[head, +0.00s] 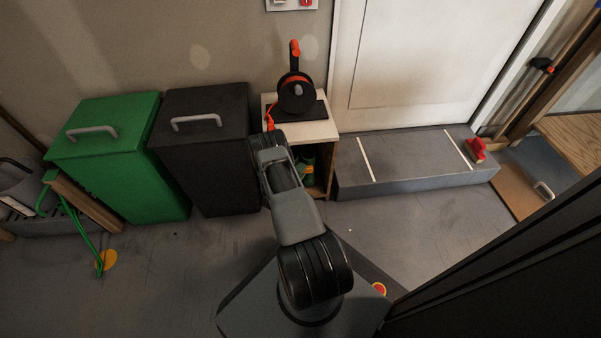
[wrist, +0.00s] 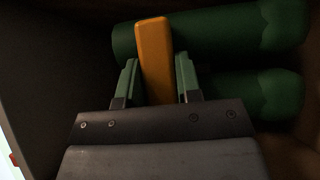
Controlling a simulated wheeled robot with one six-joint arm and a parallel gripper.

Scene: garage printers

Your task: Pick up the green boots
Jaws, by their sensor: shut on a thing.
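The green boots (wrist: 235,32) lie side by side in the wrist view, inside a dark space. An orange upright piece (wrist: 153,55) stands across them, apparently part of the boots. My gripper (wrist: 157,72) is shut on this orange piece, one finger on each side. In the head view the green boots (head: 306,160) show partly, low inside the open white-topped cabinet (head: 318,130). My arm hides much of the cabinet's front, and my gripper cannot be made out there.
A black-and-orange reel (head: 296,94) stands on the cabinet top. A black bin (head: 208,150) and a green bin (head: 125,165) stand to the left. A grey step (head: 410,160) with a red-topped item (head: 475,149) lies right. The floor in front is mostly clear.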

